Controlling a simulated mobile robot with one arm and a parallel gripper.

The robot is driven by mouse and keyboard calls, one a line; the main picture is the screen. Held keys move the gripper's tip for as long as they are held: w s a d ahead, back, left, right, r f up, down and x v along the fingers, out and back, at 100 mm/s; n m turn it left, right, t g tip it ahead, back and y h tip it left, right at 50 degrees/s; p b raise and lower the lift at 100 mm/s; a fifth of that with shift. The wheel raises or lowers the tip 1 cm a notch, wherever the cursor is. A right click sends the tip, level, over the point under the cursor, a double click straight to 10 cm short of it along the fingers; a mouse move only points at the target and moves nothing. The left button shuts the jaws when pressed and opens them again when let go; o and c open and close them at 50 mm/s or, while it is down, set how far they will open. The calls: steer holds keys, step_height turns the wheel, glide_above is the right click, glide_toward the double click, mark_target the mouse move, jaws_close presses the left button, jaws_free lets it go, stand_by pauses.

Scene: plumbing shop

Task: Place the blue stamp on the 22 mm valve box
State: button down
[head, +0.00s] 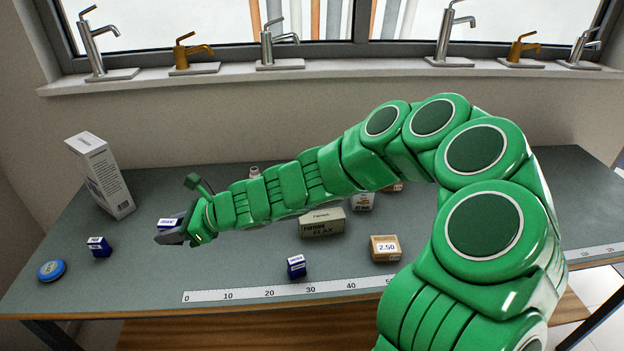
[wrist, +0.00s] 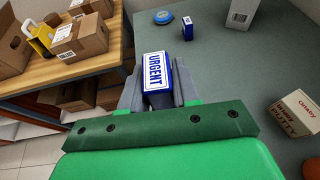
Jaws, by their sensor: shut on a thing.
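My gripper (head: 172,234) is shut on a blue stamp (head: 169,224) with a white top label. In the wrist view the gripper (wrist: 158,98) has the stamp (wrist: 156,75) between its fingers, and the label reads URGENT. It is over the left part of the grey bench; the height is hard to judge. Two similar small blue blocks stand on the bench, one at left (head: 99,247) and one near the front ruler (head: 296,267). No box reads clearly as 22 mm; a small pale box (head: 362,200) has unreadable print and is partly behind my arm.
A tall white box (head: 100,175) stands at the back left, and a round blue tin (head: 51,270) lies at the left edge. A ruler (head: 260,293) runs along the front edge.

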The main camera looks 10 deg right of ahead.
steer(key=w+d+r+m+t, duration=0.25)
steer(key=w+d, duration=0.45)
steer(key=d, duration=0.5)
steer(key=w+d+r+m+t+h, duration=0.1)
steer(key=d+r+m+t, duration=0.1)
steer(key=d, duration=1)
steer(key=w+d+r+m+t+h, duration=0.1)
steer(key=d+m+t+h, duration=0.1)
steer(key=d, duration=0.9)
steer(key=w+d+r+m+t+h, duration=0.1)
steer(key=w+d+r+m+t, duration=0.1)
steer(key=d, duration=1)
steer(key=shift+n, duration=0.25)
steer(key=w+f, duration=0.2)
steer(key=w, duration=0.2)
steer(key=w+d+f, duration=0.1)
steer(key=w+f, duration=0.5)
steer(key=w, duration=0.1)
steer(key=shift+w+d+f, duration=0.15)
steer(key=shift+w+d, duration=0.05)
steer(key=shift+w, duration=0.15)
steer(key=shift+w+d+f, duration=0.1)
steer(key=shift+w+f, duration=0.8)
steer(key=shift+f, duration=1.6)
steer(key=shift+f, duration=0.1)
